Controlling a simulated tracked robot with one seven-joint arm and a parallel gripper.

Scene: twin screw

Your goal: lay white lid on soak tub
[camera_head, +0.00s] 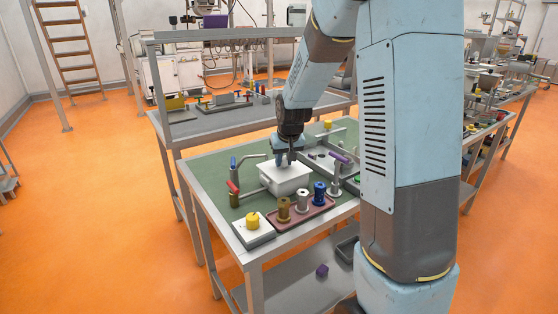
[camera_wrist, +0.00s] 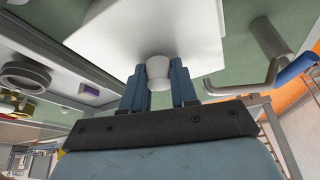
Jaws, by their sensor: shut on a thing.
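The white lid (camera_wrist: 150,25) is a flat slab with a round white knob (camera_wrist: 158,72). My gripper (camera_wrist: 158,88) is shut on this knob in the wrist view, one blue-grey finger on each side. In the head view my gripper (camera_head: 289,158) points down at the middle of the white soak tub (camera_head: 287,187). The lid (camera_head: 284,171) looks level and lined up over the tub's top. I cannot tell whether it rests on the rim or hovers slightly above. The tub's inside is hidden.
A reddish tray (camera_head: 300,219) with several spools stands in front of the tub. A red-handled tap-like fitting (camera_head: 233,187) and a blue-handled one (camera_head: 234,164) stand at left. A yellow knob on a white block (camera_head: 253,221) is at the front. Green mat (camera_head: 213,167) is bare at the back left.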

